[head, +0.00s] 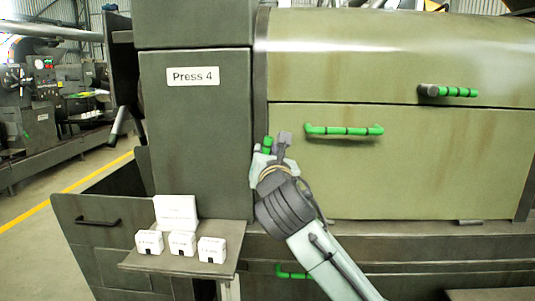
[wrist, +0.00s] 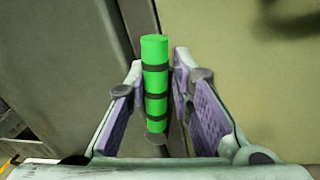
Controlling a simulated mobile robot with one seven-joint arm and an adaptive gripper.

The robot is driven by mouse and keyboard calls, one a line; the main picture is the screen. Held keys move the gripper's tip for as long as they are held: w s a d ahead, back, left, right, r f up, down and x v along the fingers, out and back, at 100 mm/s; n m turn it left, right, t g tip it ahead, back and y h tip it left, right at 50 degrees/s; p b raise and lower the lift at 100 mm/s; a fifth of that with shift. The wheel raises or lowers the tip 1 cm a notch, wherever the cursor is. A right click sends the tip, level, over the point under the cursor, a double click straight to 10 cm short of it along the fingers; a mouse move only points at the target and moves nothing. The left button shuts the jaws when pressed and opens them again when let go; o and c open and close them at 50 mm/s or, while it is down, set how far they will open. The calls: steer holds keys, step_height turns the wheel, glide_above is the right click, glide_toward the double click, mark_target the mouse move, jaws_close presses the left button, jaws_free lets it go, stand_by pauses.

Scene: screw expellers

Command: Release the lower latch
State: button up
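A green latch handle with dark bands (wrist: 155,85) stands near upright between the fingers of my gripper (wrist: 158,68) in the wrist view. The fingers, with purple pads, are apart on either side of it, and a small gap shows on the right; contact on the left is unclear. In the head view my gripper (head: 268,152) is at the seam left of the green door panel (head: 420,165), and only a bit of the green latch handle (head: 267,143) shows there. Another green banded latch handle (head: 455,92) lies horizontal at the upper right.
A green bar handle (head: 344,130) is on the panel just right of my gripper. Another green handle (head: 287,271) sits low beside my arm. A shelf (head: 190,260) with white boxes juts out at lower left. The Press 4 column (head: 195,130) stands left.

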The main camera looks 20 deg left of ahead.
steer(key=shift+o, duration=1.2)
steer(key=shift+s+a+r, duration=0.1)
steer(key=shift+s+a, duration=0.15)
steer(key=shift+a, duration=0.15)
steer(key=shift+o, duration=0.5)
steer(key=shift+w+d, duration=0.1)
steer(key=shift+d, duration=0.05)
steer(key=shift+w+d, duration=0.1)
steer(key=shift+d, duration=0.05)
